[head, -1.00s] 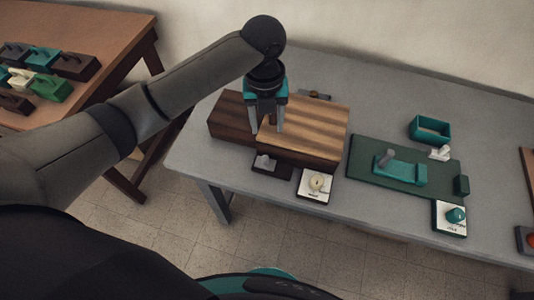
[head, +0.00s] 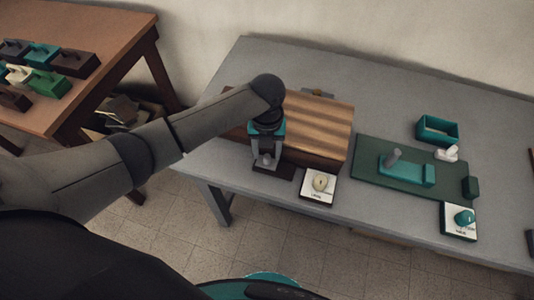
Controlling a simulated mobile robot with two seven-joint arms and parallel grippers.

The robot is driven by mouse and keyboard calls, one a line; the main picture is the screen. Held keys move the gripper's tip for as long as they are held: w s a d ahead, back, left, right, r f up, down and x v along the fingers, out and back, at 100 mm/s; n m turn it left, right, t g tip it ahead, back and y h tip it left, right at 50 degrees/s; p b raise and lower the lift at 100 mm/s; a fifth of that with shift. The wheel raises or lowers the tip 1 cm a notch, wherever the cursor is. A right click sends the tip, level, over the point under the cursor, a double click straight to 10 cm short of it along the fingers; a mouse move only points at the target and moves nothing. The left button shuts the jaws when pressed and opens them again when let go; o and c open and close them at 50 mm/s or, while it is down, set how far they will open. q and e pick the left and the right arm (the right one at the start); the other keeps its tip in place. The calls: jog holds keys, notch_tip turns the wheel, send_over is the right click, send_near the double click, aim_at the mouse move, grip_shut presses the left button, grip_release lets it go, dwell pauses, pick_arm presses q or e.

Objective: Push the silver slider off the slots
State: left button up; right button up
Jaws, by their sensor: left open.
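A small silver piece (head: 266,160), which looks like the slider, sits on a dark plate (head: 287,170) at the front of the striped wooden box (head: 318,130). My left gripper (head: 266,164) is open and points down over this plate, with one finger on each side of the silver piece. I cannot tell whether the fingers touch it. The slots are not visible; the gripper and arm cover part of the box and plate. My right gripper is out of view.
A cream knob on a white card (head: 319,187) stands just right of the plate. Further right are a green board (head: 364,168) with a teal block (head: 405,168), a teal tray (head: 438,129) and a teal knob (head: 463,217).

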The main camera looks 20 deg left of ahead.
pick_arm(q)
jog(key=shift+f, duration=0.45)
grip_shut()
dwell(1.1)
